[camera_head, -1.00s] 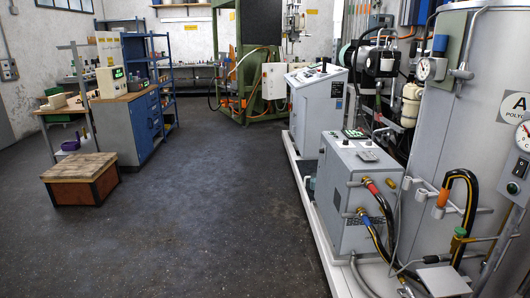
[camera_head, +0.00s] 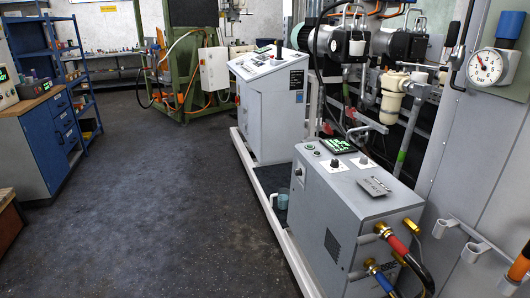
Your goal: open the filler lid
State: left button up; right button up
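A grey box-shaped unit (camera_head: 350,220) stands at the lower right in the head view. A small flat grey plate (camera_head: 374,186) with dark lettering lies on its sloping top, near the front edge. It looks like the filler lid and appears to lie flat and shut, but I cannot be sure that it is the lid. Behind it on the same top are a green-lit display (camera_head: 338,146) and small knobs (camera_head: 334,163). Neither of my grippers is in view.
Red and blue hoses (camera_head: 398,245) leave the unit's right side. A grey console (camera_head: 268,105) stands behind on a white-edged plinth. The dark floor (camera_head: 150,215) at left is clear.

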aim_at(309, 139)
jog(key=i+j+z, duration=0.75)
jog(key=i+z, duration=0.3)
jog(key=i+j+z, duration=0.15)
jog(key=z, duration=0.3)
